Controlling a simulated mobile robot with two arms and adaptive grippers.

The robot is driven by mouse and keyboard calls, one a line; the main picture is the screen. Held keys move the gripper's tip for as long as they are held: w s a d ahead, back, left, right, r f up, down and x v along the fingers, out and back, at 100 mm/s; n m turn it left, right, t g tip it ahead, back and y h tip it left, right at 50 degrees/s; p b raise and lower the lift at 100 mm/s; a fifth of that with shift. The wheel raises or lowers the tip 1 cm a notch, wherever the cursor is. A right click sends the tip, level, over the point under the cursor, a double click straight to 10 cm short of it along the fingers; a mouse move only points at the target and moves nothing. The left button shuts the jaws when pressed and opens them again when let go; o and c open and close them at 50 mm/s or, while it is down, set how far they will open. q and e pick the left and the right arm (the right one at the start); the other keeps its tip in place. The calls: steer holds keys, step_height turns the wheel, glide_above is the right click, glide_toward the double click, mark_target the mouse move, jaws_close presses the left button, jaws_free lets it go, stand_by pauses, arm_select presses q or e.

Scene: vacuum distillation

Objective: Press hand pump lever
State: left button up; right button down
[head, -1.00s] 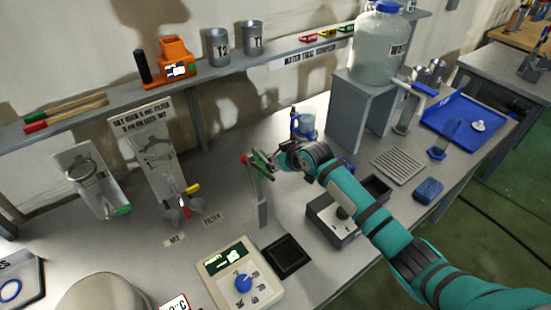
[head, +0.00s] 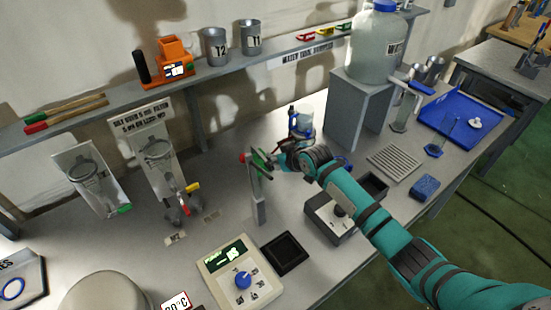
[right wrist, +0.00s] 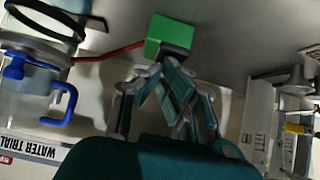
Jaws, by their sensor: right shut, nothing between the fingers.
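A slim grey post (head: 257,195) stands on the bench, with a red end (head: 242,158) and a green piece at its top. The right wrist view shows a green block (right wrist: 167,37) with a thin red rod (right wrist: 108,53) running left; this looks like the lever, but I cannot be sure. My right gripper (head: 268,164) is at the top of the post. Its closed, empty fingers (right wrist: 172,75) are just by the block's dark end; whether they touch is unclear. My left gripper is out of view.
A blue-handled jug (head: 301,122) stands behind my right gripper. A grey box with a knob (head: 325,215) is under my forearm. A control unit (head: 238,270) and black pad (head: 284,253) lie in front. A glass tank (head: 375,50) stands on a raised stand.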

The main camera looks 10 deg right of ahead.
steer(key=shift+r+p, duration=0.45)
steer(key=shift+p, duration=0.05)
step_height(320, 180, up, 4)
steer(key=p, duration=0.3)
steer(key=shift+p, duration=0.35)
steer(key=b+v, duration=0.3)
steer(key=v, duration=0.6)
steer(key=shift+s, duration=0.3)
steer(key=shift+d, duration=0.15)
stand_by(0.7)
